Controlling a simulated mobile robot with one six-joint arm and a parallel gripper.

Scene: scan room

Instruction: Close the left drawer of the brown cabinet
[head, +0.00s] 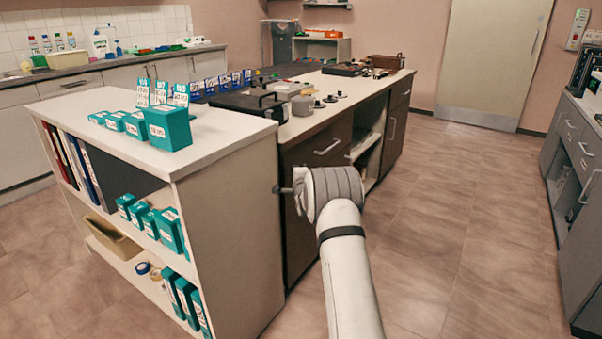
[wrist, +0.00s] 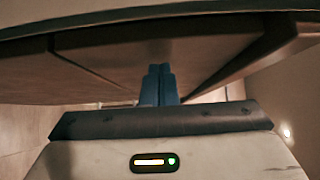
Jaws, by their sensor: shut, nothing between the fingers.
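The brown cabinet (head: 301,230) stands under a pale worktop in the middle of the head view. Its left drawer (head: 305,158) has a pale bar handle (head: 328,146) just below the worktop. I cannot tell how far the drawer stands out. My gripper (head: 282,190) is beside the cabinet's left end, below drawer level, and the wrist partly hides the cabinet front. In the wrist view, the blue fingers (wrist: 159,70) are together and empty, pointing at a brown panel (wrist: 150,55). Whether they touch it is unclear.
A white shelf unit (head: 225,230) with teal boxes and binders stands close on the left, near my gripper. The floor (head: 460,220) to the right is clear up to a grey cabinet (head: 580,150). A black case (head: 250,103) and small items lie on the worktop.

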